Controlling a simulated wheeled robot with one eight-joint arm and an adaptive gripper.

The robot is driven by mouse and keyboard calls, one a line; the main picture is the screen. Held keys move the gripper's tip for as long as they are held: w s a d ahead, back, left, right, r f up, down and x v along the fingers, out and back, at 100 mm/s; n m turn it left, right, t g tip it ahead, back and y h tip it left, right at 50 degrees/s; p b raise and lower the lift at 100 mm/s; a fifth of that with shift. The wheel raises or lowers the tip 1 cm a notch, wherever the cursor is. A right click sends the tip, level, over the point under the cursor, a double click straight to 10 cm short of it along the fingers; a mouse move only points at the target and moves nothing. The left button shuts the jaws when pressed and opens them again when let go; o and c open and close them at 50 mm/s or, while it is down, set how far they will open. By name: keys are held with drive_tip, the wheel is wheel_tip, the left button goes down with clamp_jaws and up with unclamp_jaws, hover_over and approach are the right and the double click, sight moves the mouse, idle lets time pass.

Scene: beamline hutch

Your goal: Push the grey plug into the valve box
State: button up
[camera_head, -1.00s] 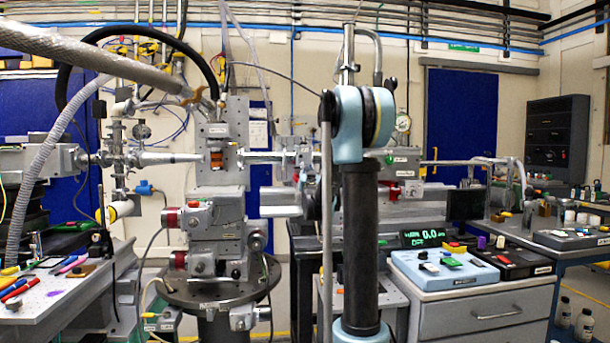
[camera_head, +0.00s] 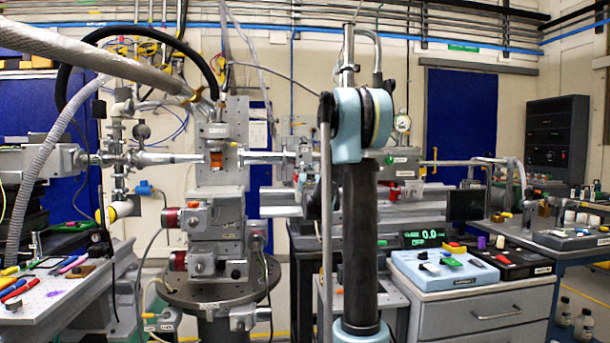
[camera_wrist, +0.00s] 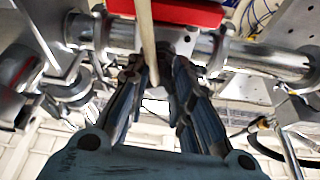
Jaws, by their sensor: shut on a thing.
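My gripper (camera_wrist: 158,72) shows in the wrist view, its two dark fingers converging toward the upper middle. It is shut on a dark grey piece between the fingertips, which appears to be the grey plug; the fingers hide most of it. A pale narrow strip (camera_wrist: 147,40) runs down from the top edge across the left fingertip. A red block (camera_wrist: 180,12) lies just beyond the fingertips. I cannot tell for certain which part is the valve box. In the head view, my arm's column stands in the middle and my gripper is not visible.
Metal pipes (camera_wrist: 245,55) cross close behind the fingers in the wrist view. In the head view, a beamline stand (camera_head: 215,240) is left of my arm. A drawer cabinet (camera_head: 475,312) with a control box (camera_head: 440,268) stands at right.

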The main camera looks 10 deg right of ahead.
drive_tip(key=shift+w, duration=0.1)
drive_tip(key=o, duration=1)
drive_tip(key=shift+o, duration=0.2)
